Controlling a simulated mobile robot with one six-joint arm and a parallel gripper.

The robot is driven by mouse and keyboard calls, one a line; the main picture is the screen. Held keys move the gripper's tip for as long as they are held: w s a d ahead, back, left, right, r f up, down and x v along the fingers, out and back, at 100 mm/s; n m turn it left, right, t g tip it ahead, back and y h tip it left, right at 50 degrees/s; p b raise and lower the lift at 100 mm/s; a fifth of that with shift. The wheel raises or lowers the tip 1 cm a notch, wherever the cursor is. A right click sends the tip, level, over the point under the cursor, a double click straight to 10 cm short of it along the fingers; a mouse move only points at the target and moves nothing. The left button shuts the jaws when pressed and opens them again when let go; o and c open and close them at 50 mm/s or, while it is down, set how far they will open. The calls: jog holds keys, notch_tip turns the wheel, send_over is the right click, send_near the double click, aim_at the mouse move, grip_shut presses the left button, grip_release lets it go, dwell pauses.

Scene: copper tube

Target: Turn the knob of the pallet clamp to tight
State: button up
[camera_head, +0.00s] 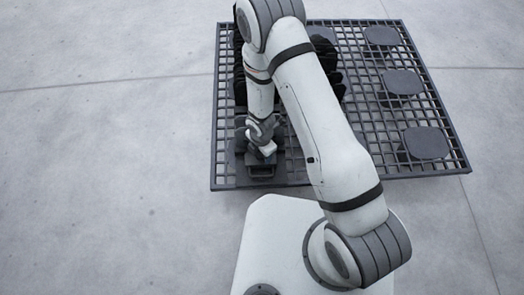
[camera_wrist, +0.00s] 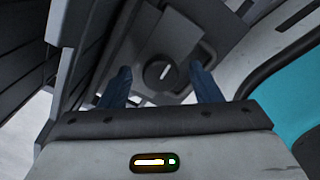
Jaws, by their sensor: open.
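The pallet (camera_head: 349,180) is a dark grid frame on the floor. In the head view the pallet clamp (camera_head: 263,172) is a dark block at its near left corner, partly hidden by my wrist. The wrist view shows the knob (camera_wrist: 160,72), a round dark disc with a short white mark, on the grey clamp body (camera_wrist: 181,38). My gripper (camera_wrist: 163,80) has its two dark blue fingers apart, one on each side of the knob, with gaps showing. I cannot tell how far the fingertips are from it in depth. In the head view the fingers are hidden.
Several dark rounded plates, one of them near the right (camera_head: 426,143), sit on the pallet. Black items (camera_head: 327,62) stand behind my arm at the far left part of the pallet. The concrete floor (camera_head: 100,150) to the left is clear.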

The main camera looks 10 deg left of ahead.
jog(key=shift+r, duration=0.1)
notch_tip(320, 180, up, 8)
jog(key=p, duration=0.8)
jog(key=shift+f, duration=0.2)
